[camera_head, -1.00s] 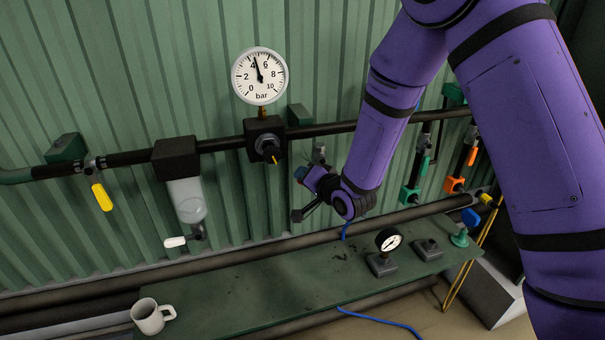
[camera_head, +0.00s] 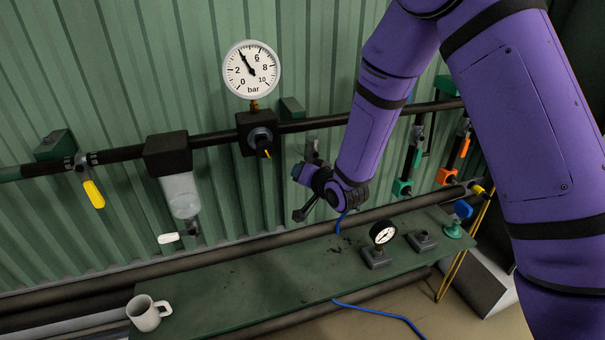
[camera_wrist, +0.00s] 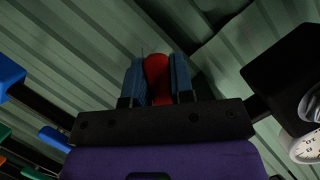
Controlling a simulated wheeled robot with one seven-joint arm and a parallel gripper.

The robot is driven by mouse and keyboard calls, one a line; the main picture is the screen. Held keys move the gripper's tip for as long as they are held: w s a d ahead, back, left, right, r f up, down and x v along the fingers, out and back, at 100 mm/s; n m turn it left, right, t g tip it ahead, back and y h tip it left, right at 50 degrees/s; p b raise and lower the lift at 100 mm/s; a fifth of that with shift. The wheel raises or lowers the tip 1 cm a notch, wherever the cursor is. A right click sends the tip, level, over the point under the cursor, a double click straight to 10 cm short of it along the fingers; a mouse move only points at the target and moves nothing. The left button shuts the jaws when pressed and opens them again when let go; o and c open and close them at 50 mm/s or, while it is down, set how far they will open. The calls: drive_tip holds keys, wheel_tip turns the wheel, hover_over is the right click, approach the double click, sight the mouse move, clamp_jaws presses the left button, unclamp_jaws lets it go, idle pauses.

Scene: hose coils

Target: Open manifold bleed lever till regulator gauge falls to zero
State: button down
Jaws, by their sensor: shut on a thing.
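The regulator gauge (camera_head: 251,69) is a round white dial marked in bar, above the black regulator (camera_head: 257,133) on the wall pipe. Its needle points at about 4. My gripper (camera_head: 300,171) is right of and below the regulator, close to the green wall. In the wrist view, its two blue fingers (camera_wrist: 157,80) are shut on a red lever handle (camera_wrist: 157,72), which stands between them. The lever's pivot is hidden there, and my gripper hides the red handle in the head view.
A yellow lever (camera_head: 93,193) hangs from the pipe at left. A filter bowl (camera_head: 181,194) with a white lever (camera_head: 168,238) hangs beside it. On the bench (camera_head: 240,290) are a mug (camera_head: 147,312) and a small gauge (camera_head: 382,234). Green and orange (camera_head: 447,176) valve fittings are at right.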

drive_tip(key=c, duration=1)
unclamp_jaws()
drive_tip(key=v, duration=1)
drive_tip(key=shift+s+d+r, duration=0.1)
drive_tip(key=shift+s+d, duration=0.1)
drive_tip(key=shift+s, duration=0.15)
